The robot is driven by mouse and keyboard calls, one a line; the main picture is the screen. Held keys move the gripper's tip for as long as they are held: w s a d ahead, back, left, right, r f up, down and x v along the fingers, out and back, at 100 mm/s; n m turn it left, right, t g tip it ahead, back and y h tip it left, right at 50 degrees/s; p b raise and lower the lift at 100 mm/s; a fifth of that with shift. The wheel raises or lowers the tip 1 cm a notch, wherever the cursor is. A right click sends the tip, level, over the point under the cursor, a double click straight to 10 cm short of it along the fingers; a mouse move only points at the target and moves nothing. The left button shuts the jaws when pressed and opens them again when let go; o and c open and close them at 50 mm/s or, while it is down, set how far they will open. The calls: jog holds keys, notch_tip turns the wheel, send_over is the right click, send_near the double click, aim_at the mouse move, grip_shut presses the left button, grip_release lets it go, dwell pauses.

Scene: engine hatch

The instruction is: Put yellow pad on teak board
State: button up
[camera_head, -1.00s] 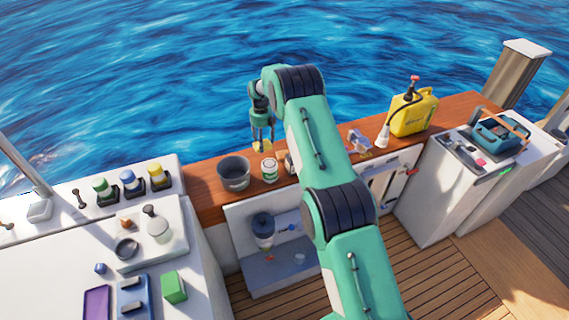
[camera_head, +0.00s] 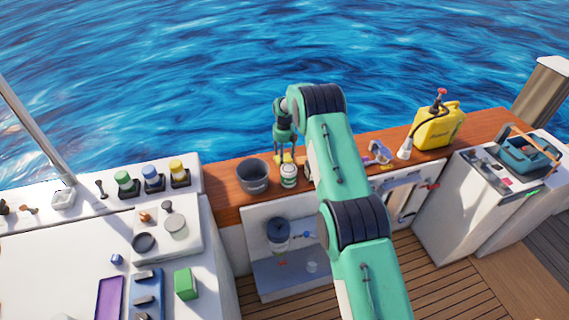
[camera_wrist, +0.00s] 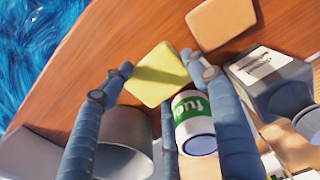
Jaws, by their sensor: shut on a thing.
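The yellow pad (camera_wrist: 158,76) is a flat square with rounded corners, between the fingertips of my gripper (camera_wrist: 162,72) in the wrist view. My gripper is shut on it by its edges. In the head view my gripper (camera_head: 285,154) points down behind the can, with the yellow pad (camera_head: 279,159) at its fingertips. The teak board (camera_head: 222,178) is the reddish-brown wooden top along the water's edge; its bare wood (camera_wrist: 97,60) lies under the pad in the wrist view. I cannot tell whether the pad touches the wood.
A grey bucket (camera_head: 252,180) and a white-green can (camera_head: 289,177) stand close by. An orange-tan pad (camera_wrist: 222,22) and a dark bottle (camera_wrist: 268,78) lie to the right in the wrist view. A yellow jerrycan (camera_head: 438,128) stands farther right.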

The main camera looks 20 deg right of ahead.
jog(key=shift+f, duration=0.15)
jog(key=shift+f, duration=1.85)
jog(key=shift+f+b, duration=0.15)
jog(key=shift+b, duration=0.15)
jog(key=o, duration=1.1)
jog(key=shift+r, duration=0.25)
notch_tip(320, 180, up, 12)
jog(key=shift+f+p, duration=0.1)
jog(key=shift+p, duration=0.55)
